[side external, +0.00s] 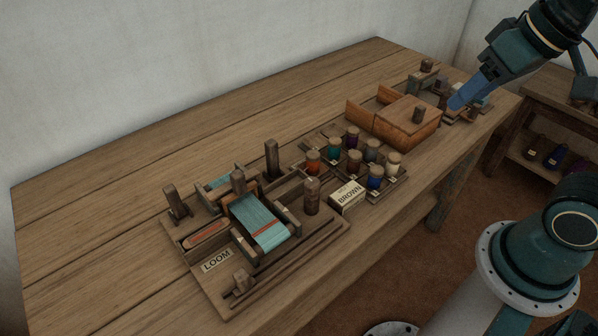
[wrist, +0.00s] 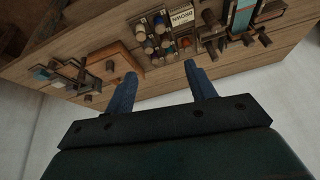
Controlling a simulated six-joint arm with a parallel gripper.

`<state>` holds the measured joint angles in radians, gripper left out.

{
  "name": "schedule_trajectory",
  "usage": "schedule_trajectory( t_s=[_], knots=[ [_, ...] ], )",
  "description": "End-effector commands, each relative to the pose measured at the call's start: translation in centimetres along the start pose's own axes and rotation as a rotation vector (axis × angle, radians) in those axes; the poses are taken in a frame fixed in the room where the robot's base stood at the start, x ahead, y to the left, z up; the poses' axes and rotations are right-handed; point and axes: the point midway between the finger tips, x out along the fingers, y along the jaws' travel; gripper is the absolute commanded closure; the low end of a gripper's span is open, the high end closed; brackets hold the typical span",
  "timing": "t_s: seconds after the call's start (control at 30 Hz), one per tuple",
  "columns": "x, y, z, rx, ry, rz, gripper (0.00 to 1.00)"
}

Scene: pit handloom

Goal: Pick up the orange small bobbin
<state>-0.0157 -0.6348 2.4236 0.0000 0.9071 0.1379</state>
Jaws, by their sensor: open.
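The orange small bobbin (side external: 313,160) stands upright at the left end of the bobbin rack (side external: 398,183), among several bobbins of other colours. In the wrist view the orange bobbin (wrist: 185,43) shows small, near the right side of the rack. My gripper (side external: 459,99) is at the far right end of the table, beyond the wooden box and well away from the orange bobbin. In the wrist view my gripper (wrist: 161,73) has its two blue fingers apart, with nothing between them.
A lidded wooden box (side external: 400,120) stands between my gripper and the rack. A small box marked BROWN (side external: 347,195) lies beside the rack. The loom (side external: 262,225) with upright posts fills the table's left part. The table's back strip (side external: 200,150) is clear.

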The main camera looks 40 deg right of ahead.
Motion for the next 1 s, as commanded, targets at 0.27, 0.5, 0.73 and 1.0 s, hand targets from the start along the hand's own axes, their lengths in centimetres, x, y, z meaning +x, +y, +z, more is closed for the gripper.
schedule_trajectory(
  t_s=[0.27,0.5,0.73,1.0],
  knots=[
    [1.7,-1.3,-4.5,0.211,-0.085,0.011,0.45],
    [4.3,-2.7,-8.2,0.403,-0.154,0.039,0.45],
    [7.6,-4.2,-11.3,0.584,-0.215,0.081,0.45],
    [12.5,-6.0,-14.2,0.794,-0.279,0.149,0.45]
  ],
)
